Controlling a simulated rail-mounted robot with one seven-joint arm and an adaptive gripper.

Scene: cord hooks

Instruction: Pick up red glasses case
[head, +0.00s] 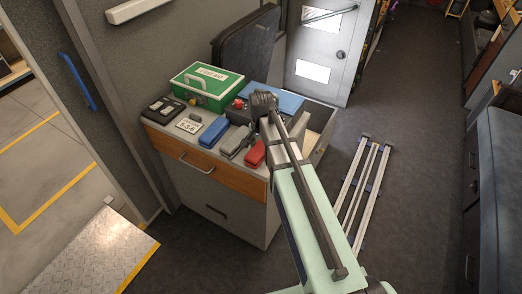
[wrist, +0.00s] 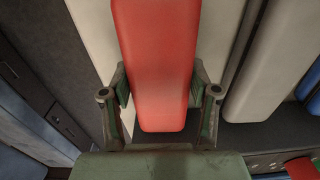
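The red glasses case (head: 256,154) is at the right end of a row of cases on the cabinet top in the head view. In the wrist view, the red case (wrist: 157,65) fills the middle and runs out of the top edge. My gripper (wrist: 160,88) has one finger on each side of it, and both pads look flush against its sides. It looks shut on the case. Whether the case is clear of the surface is hard to tell. In the head view my arm hides the gripper and part of the case.
A grey case (head: 235,141) lies just left of the red one, then a blue case (head: 214,131). A green first aid box (head: 207,86), a black case (head: 163,109) and a number card (head: 189,124) share the cabinet top (head: 200,147). Rails (head: 365,190) lie on the floor.

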